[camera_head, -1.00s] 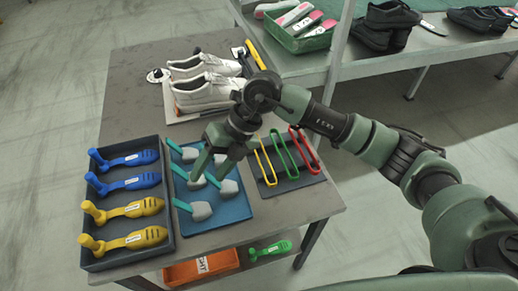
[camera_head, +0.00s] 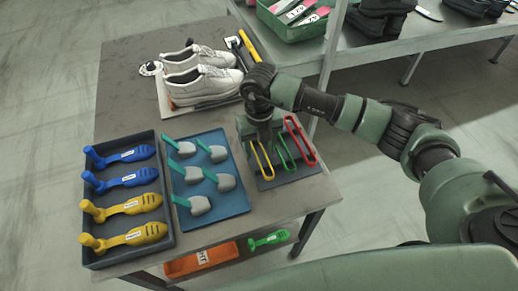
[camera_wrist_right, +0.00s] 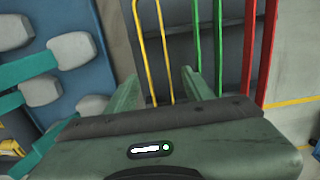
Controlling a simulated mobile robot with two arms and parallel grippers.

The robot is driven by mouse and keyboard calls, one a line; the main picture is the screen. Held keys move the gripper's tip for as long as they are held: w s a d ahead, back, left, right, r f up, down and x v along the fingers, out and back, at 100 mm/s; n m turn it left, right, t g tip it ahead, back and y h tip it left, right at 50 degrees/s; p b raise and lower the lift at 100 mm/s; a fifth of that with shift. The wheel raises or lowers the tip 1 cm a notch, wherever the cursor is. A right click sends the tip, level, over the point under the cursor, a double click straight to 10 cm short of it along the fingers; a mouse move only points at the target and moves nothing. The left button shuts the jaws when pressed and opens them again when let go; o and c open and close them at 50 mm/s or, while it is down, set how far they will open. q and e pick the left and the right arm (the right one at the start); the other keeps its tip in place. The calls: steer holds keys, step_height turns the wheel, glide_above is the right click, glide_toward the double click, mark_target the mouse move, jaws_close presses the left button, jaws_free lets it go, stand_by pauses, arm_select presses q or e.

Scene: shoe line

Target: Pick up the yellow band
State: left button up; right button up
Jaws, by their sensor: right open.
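The yellow band (camera_head: 262,162) is a long thin loop at the left end of a dark tray (camera_head: 298,176) on the table. My right gripper (camera_head: 262,143) is over this band's far end in the head view, and its own body hides that end. In the right wrist view, the fingers of my right gripper (camera_wrist_right: 158,92) are spread, with the two strands of the yellow band (camera_wrist_right: 139,45) running between them. I cannot tell whether the fingers touch it. My left gripper is not in view.
A green band (camera_head: 284,154) and a red band (camera_head: 300,142) lie to the right of the yellow one. A blue tray (camera_head: 232,206) with several grey-tipped tools is close on the left. White shoes (camera_head: 200,80) stand behind. A shelf (camera_head: 395,50) is at the back right.

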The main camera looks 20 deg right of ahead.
jaws_close()
